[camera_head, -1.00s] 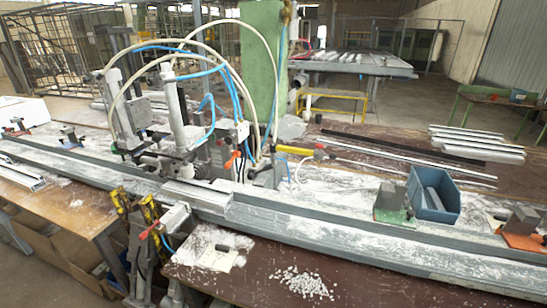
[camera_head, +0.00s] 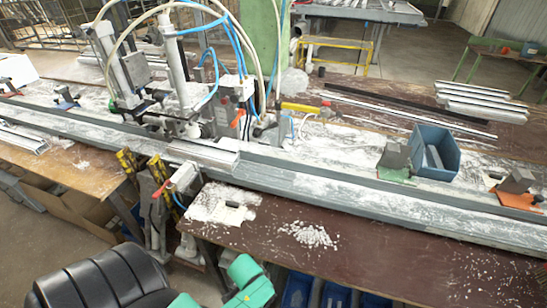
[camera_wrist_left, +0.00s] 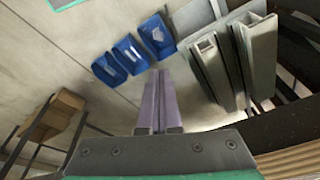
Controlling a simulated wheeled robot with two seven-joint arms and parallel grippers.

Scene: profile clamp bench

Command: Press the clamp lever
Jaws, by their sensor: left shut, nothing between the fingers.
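A small lever with a red-orange handle (camera_head: 161,190) sticks out from a light clamp block (camera_head: 185,175) at the front edge of the bench, in the head view. Another orange-handled lever (camera_head: 237,118) is on the pneumatic clamp unit (camera_head: 205,100) further back. I cannot tell which one the task names. My left gripper (camera_wrist_left: 158,102) shows in the left wrist view with its grey fingers together and nothing between them. It points at the floor area, and no lever shows in that view. Green parts of my arm show at the bottom of the head view. My right gripper is not in view.
A long grey profile rail (camera_head: 330,190) crosses the bench. White chips (camera_head: 308,235) lie on the brown tabletop. A blue bin (camera_head: 433,150) stands at the right. A black chair (camera_head: 100,280) is at the lower left. Blue bins (camera_wrist_left: 122,60) show in the wrist view.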

